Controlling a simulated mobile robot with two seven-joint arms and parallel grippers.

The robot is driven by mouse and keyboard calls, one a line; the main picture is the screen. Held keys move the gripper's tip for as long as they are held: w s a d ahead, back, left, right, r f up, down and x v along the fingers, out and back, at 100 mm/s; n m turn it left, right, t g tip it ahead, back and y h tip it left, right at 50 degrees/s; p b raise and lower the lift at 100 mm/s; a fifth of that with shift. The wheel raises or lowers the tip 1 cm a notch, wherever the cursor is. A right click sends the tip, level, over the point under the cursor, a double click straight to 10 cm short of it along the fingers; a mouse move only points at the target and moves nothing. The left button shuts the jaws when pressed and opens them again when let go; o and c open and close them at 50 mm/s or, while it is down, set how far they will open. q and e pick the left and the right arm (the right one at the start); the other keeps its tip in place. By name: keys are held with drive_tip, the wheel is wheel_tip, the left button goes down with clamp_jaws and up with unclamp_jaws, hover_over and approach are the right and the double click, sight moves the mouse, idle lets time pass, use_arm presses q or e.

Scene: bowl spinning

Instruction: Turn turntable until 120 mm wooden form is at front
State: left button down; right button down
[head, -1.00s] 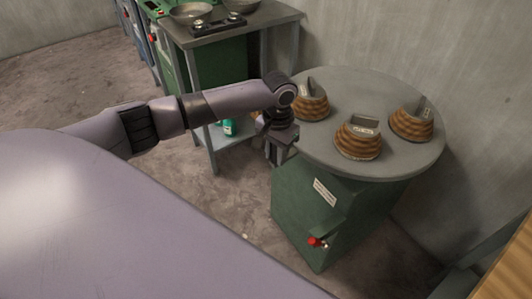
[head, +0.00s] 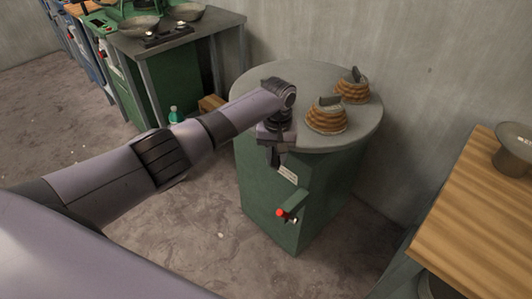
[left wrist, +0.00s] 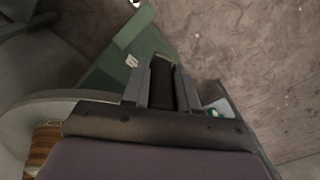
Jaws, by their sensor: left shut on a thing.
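The round grey turntable (head: 340,140) sits on a green cabinet. One ridged brown wooden form (head: 327,118) stands on it right of centre, and another wooden form (head: 352,91) stands at its back right. Their labels are too small to read. No third form shows; my arm covers the left part of the top. My left gripper (head: 274,156) is at the turntable's front-left rim, pointing down. In the left wrist view its fingers (left wrist: 165,85) are shut on a dark bar beside the rim. A striped form (left wrist: 42,148) shows at lower left. My right gripper is not in view.
The green cabinet (head: 265,200) has a red knob (head: 280,212) on its front. A metal bench (head: 180,38) with bowls and a scale stands at back left. A wooden table (head: 480,235) with a bowl (head: 514,148) is at right. The floor between is clear.

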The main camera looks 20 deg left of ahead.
use_arm(q)
drive_tip(key=w+d+n+b, duration=0.1)
drive_tip(key=d+n, duration=0.1)
drive_tip(key=d, duration=0.4)
drive_tip(key=shift+d, duration=0.15)
drive_tip(key=shift+r, duration=0.1)
drive_tip(key=c, duration=0.9)
unclamp_jaws()
drive_tip(key=shift+o, duration=0.2)
wheel_tip(320, 180, up, 7)
drive_tip(key=shift+p, duration=0.3)
